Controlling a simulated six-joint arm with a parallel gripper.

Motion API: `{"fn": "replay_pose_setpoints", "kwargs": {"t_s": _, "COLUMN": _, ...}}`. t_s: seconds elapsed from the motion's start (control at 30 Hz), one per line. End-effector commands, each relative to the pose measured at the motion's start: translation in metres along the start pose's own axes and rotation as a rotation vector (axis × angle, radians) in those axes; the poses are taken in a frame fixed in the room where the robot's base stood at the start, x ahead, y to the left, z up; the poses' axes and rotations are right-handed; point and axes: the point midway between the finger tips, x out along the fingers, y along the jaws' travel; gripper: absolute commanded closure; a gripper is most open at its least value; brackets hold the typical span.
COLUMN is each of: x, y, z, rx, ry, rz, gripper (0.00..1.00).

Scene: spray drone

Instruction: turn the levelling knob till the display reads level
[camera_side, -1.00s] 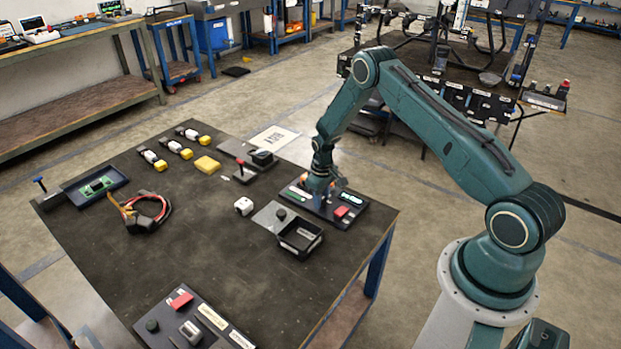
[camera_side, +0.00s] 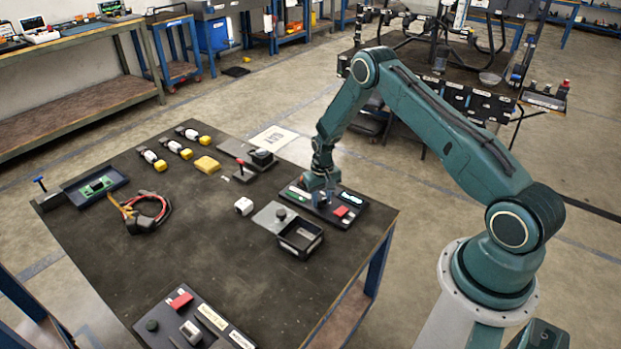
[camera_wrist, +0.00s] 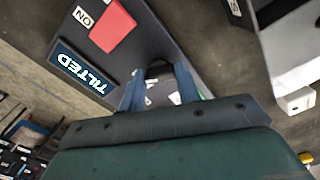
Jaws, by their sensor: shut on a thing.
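The levelling panel is a dark box (camera_side: 361,217) near the table's right corner. In the wrist view its display (camera_wrist: 82,76) glows and reads TILTED. A red block (camera_wrist: 112,24) sits beside an ON label on the same panel. My gripper (camera_side: 321,202) points down over the panel's left part. In the wrist view my gripper (camera_wrist: 159,74) has its two blue fingers on either side of the dark levelling knob (camera_wrist: 157,70) and is shut on it. The fingers and wrist hide most of the knob. The display is too small to read in the side view.
An open black box (camera_side: 300,238) and a grey plate with a dark knob lie just left of the panel. A white cube (camera_side: 244,206) stands farther left. A second panel (camera_side: 190,325) lies at the table's front.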

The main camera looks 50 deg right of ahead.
Motion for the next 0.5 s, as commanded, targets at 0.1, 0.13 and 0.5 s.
{"fn": "replay_pose_setpoints", "kwargs": {"t_s": 0.1, "x": -0.0001, "y": -0.0001, "z": -0.0003, "rx": 0.043, "ry": 0.001, "rz": 0.0, "gripper": 0.9}}
{"fn": "replay_pose_setpoints", "kwargs": {"t_s": 0.13, "x": -0.0001, "y": -0.0001, "z": -0.0003, "rx": 0.052, "ry": 0.001, "rz": 0.0, "gripper": 0.9}}
{"fn": "replay_pose_setpoints", "kwargs": {"t_s": 0.5, "x": 0.0, "y": -0.0001, "z": -0.0004, "rx": 0.074, "ry": 0.001, "rz": 0.0, "gripper": 0.9}}
